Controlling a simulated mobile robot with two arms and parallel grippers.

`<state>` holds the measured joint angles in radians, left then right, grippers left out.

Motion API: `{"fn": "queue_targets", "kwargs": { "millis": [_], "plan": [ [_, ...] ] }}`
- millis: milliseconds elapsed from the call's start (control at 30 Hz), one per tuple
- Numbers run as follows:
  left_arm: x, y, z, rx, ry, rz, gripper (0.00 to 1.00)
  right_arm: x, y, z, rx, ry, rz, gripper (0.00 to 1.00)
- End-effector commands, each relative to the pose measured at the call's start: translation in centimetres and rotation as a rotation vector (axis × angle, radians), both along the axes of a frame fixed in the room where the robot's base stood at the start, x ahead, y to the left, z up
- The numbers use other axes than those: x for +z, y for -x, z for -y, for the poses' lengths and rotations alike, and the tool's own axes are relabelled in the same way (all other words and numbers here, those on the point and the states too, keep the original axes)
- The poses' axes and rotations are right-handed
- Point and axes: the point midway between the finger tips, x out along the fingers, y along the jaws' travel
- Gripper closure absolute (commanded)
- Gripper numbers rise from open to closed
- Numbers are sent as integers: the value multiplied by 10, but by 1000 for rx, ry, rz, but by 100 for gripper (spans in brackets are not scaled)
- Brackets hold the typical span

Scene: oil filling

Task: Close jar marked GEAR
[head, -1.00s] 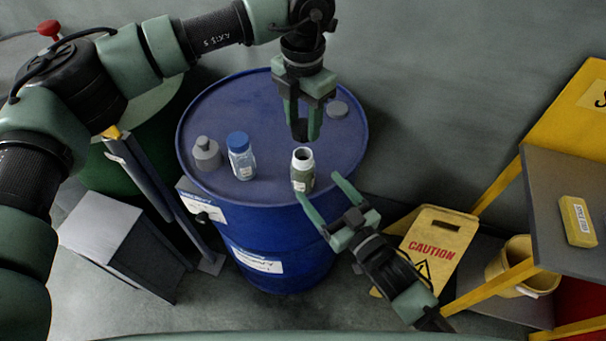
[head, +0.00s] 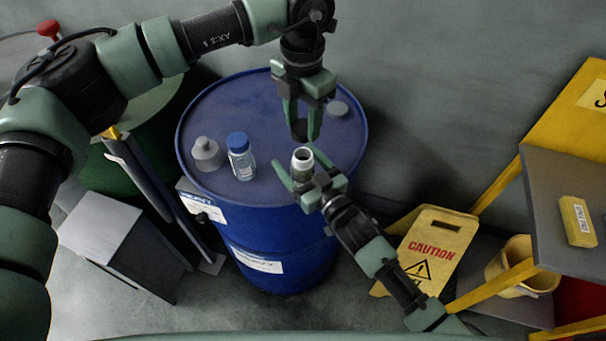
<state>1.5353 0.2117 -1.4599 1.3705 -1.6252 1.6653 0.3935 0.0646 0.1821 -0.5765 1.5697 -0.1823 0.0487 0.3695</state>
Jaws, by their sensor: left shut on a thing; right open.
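An open jar (head: 302,157) with a pale rim and a greenish body stands upright on the blue drum, near its front right. Its label cannot be read. My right gripper (head: 300,168) is open, with one finger on each side of the jar; whether they touch it is unclear. My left gripper (head: 303,133) points down just above and behind the jar's mouth. It is shut on a small dark thing, mostly hidden between the fingers. A flat grey disc (head: 338,109), perhaps a lid, lies on the drum behind it.
On the blue drum (head: 235,105), a grey capped jar (head: 207,155) and a clear blue-capped bottle (head: 241,160) stand to the left. A yellow caution sign (head: 437,245), a bucket (head: 512,265) and a shelf (head: 550,200) are at the right.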

Motion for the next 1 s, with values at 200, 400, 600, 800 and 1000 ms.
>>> {"fn": "queue_targets", "kwargs": {
  "millis": [200,400,600,800,1000],
  "plan": [
    [0,0,0,0,0,0,94,0,0,0,0,0,0,73],
    [0,0,0,0,0,0,94,0,0,0,0,0,0,100],
    [-13,1,0,0,-1,-3,94,0,0,0,0,0,0,100],
    [-43,1,0,0,-1,-3,94,0,0,0,0,1,-1,100],
    [-50,0,0,0,-1,1,94,0,0,0,0,1,-1,100]
  ]
}}
